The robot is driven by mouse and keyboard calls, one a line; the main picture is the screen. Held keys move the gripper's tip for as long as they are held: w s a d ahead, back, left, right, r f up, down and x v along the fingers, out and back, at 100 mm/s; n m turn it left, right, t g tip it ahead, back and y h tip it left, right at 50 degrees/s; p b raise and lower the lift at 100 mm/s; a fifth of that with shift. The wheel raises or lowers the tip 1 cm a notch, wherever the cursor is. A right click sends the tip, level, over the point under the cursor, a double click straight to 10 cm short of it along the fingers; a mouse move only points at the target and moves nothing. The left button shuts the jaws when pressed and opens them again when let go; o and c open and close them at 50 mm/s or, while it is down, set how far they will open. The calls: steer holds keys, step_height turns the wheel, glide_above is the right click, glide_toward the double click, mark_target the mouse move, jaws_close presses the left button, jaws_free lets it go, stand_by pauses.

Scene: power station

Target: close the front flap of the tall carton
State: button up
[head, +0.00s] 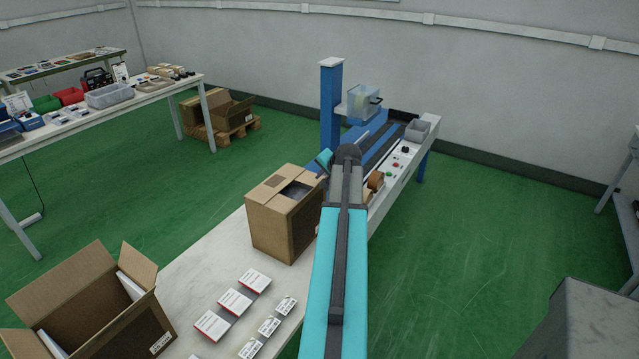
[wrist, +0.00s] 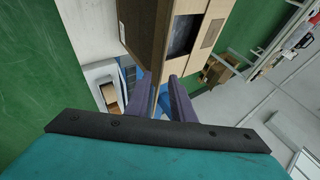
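The tall carton (head: 283,222) stands on the white table in the head view. Part of its top is covered by cardboard, and a dark opening shows beside it. In the wrist view the carton (wrist: 145,35) is at the top, with its dark opening to the right. My gripper (wrist: 155,88) has its two fingers apart at the carton's edge. A strip of cardboard, seemingly a flap (wrist: 154,95) seen edge-on, lies between them; I cannot tell whether they touch it. In the head view my arm hides the carton's right side and the fingers.
An open carton (head: 95,310) stands at the near left of the white table (head: 215,270). Several white boxes (head: 236,301) lie in front of the tall carton. A blue-framed machine (head: 331,105) with a conveyor stands behind it.

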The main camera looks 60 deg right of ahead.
steer(key=shift+p+x, duration=0.75)
steer(key=shift+x, duration=2.7)
steer(key=shift+c, duration=0.2)
jaws_close()
steer(key=shift+w, duration=0.1)
